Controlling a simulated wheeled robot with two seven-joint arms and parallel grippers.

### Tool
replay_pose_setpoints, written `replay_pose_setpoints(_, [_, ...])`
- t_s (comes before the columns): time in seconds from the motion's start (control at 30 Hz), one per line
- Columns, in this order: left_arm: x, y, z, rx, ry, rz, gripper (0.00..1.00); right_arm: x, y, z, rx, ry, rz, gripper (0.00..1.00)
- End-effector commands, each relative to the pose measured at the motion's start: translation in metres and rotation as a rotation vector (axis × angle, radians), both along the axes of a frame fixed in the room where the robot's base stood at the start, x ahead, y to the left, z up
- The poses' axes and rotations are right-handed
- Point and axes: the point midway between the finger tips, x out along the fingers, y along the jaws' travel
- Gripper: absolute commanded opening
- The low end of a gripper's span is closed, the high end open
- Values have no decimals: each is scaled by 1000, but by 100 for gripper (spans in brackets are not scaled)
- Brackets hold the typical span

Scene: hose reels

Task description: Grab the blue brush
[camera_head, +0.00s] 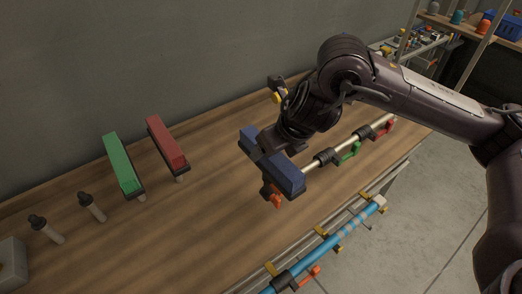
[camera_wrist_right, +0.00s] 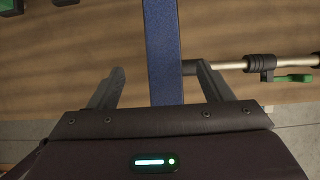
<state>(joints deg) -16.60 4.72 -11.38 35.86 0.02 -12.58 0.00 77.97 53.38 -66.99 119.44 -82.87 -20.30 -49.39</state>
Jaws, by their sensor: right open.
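The blue brush (camera_head: 284,177) is a long blue block above the wooden table in the head view, near the table's middle. In the right wrist view, the blue brush (camera_wrist_right: 162,40) runs as an upright strip between the two spread fingers of my right gripper (camera_wrist_right: 158,72). Gaps show on both sides, so the fingers are apart from it in that view. In the head view my right gripper (camera_head: 272,146) is at the brush, and its fingertips are partly hidden. The brush's underside is hidden. My left gripper is out of view.
A green brush (camera_head: 121,163) and a red brush (camera_head: 167,142) stand to the left. Two dark-capped pegs (camera_head: 92,207) are further left. A metal pipe (camera_head: 350,138) with a green handle lies to the right. A blue pipe (camera_head: 325,245) runs along the front edge.

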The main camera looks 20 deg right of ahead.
Motion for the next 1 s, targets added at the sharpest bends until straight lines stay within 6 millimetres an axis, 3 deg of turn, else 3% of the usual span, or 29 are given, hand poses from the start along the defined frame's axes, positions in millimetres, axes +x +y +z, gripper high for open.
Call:
replay_pose_setpoints(0.37, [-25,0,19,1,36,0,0,21,2,-39,-1,7,-5,73])
replay_pose_setpoints(0.53, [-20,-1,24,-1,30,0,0,31,6,-60,0,4,-1,73])
replay_pose_setpoints(0.8, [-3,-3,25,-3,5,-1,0,34,7,-65,0,1,-1,73])
replay_pose_setpoints(1.0, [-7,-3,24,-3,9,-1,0,33,7,-64,0,1,-1,49])
